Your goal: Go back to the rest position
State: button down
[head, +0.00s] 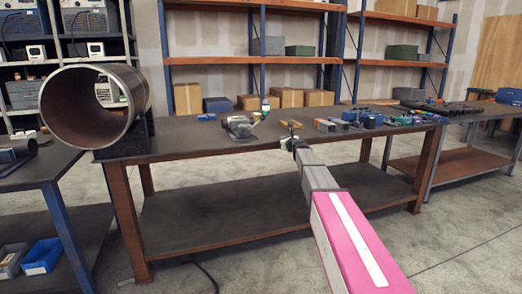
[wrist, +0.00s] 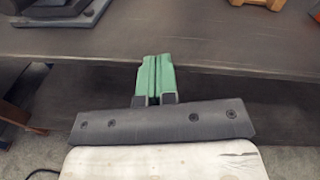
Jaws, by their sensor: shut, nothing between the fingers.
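My gripper (wrist: 156,66) shows in the wrist view with its two green fingers pressed together and nothing between them. It is over the front edge of the dark workbench (wrist: 200,42). In the head view my arm reaches forward from the lower right to the front of the same bench (head: 185,143), and the fingertips are too small to make out. A large grey pipe (head: 62,106) lies on a dark support at the left end of the bench, its open end facing me. My gripper is well to the right of it and apart from it.
A grey metal tool (head: 239,126) sits mid-bench, left of my gripper. Several small parts (head: 350,120) lie to the right. The bench's lower shelf (head: 220,220) is bare.

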jog(key=s+a+f+n+g, duration=0.1)
jog(key=s+f+n+g, duration=0.4)
jog(key=s+f+n, duration=0.7)
jog(key=s+a+f+n+g, duration=0.1)
jog(key=s+f+n+g, duration=0.4)
jog(key=s+f, duration=0.8)
jog(key=s+d+f+n+g+h, duration=0.2)
jog(key=s+d+n, duration=0.1)
jog(key=s, duration=0.6)
jog(key=s+d+f+n+g+h, duration=0.2)
jog(key=s+n, duration=0.3)
jog(key=s, duration=0.4)
jog(key=s+d+f+n+g+h, duration=0.1)
jog(key=s+d+n+g+h, duration=0.1)
jog(key=s, duration=0.8)
jog(key=shift+d+f+n, duration=0.4)
jog(key=shift+d+n, duration=0.45)
jog(key=shift+n, duration=0.25)
